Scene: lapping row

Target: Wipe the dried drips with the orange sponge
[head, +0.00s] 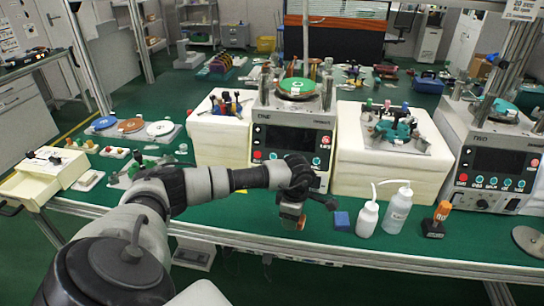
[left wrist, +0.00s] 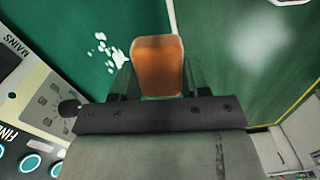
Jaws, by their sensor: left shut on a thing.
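My left gripper (head: 291,212) reaches over the front of the green bench, in front of the middle machine. In the left wrist view my left gripper (left wrist: 157,88) is shut on the orange sponge (left wrist: 157,65), which sits between its two fingers. In the head view only a small orange bit of the sponge shows low at the fingers. The dried drips (left wrist: 108,50) are white blotches on the green surface, left of the sponge in the left wrist view. I cannot tell whether the sponge touches the bench. My right gripper is not in view.
The bench's front edge is close below the gripper.

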